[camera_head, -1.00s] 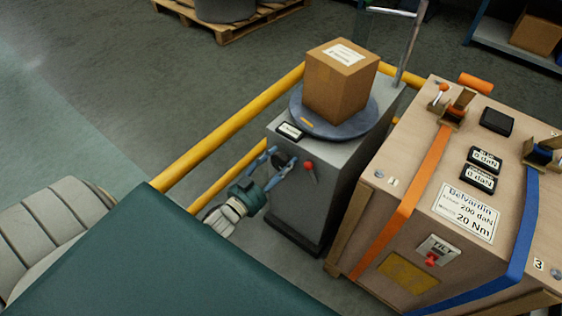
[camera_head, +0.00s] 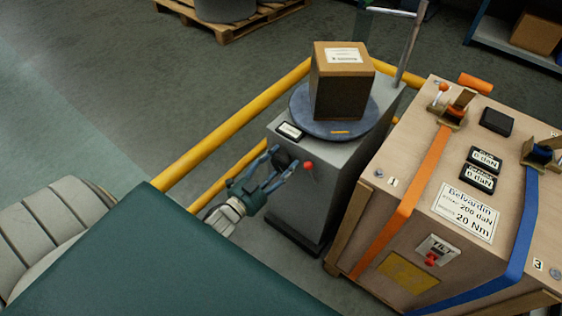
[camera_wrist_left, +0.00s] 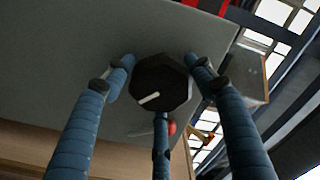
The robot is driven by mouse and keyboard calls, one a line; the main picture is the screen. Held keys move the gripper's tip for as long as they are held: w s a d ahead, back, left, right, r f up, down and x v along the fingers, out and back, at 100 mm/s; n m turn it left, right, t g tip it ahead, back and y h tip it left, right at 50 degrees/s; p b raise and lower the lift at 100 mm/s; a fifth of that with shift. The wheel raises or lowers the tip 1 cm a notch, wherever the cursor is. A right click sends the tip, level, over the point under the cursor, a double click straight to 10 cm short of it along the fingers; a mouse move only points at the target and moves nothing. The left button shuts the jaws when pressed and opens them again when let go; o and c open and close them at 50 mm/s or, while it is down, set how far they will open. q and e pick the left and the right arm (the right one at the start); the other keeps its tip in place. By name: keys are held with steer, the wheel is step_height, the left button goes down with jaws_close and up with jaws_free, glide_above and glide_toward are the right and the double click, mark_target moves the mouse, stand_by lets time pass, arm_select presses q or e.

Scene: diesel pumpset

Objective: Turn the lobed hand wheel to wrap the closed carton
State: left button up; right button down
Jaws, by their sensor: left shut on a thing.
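The closed brown carton (camera_head: 340,85), with a white label on top, stands on the round blue-grey turntable (camera_head: 300,112) of a grey cabinet (camera_head: 330,190). The dark lobed hand wheel (camera_head: 284,157) is on the cabinet's front face. In the left wrist view the wheel (camera_wrist_left: 161,83), with a pale pointer line, lies between my blue fingers. My left gripper (camera_head: 281,161) is shut on the wheel, its fingers around the rim. My right gripper is in neither view.
A red-tipped lever or knob (camera_head: 308,165) sits right of the wheel. Yellow rails (camera_head: 225,137) run left of and behind the cabinet. A strapped wooden crate (camera_head: 400,175) stands close on the right. A mast (camera_head: 412,45) rises behind the carton.

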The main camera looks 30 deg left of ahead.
arm_select(q)
steer(key=o, duration=1.1)
steer(key=shift+s+a+f, duration=0.15)
steer(key=shift+a+f, duration=0.1)
steer(key=shift+f, duration=0.1)
steer(key=shift+o, duration=0.3)
steer(key=shift+r, duration=0.1)
steer(key=s, duration=1.2)
steer(key=shift+a, duration=0.45)
steer(key=shift+w, duration=0.1)
steer(key=shift+c, duration=0.2)
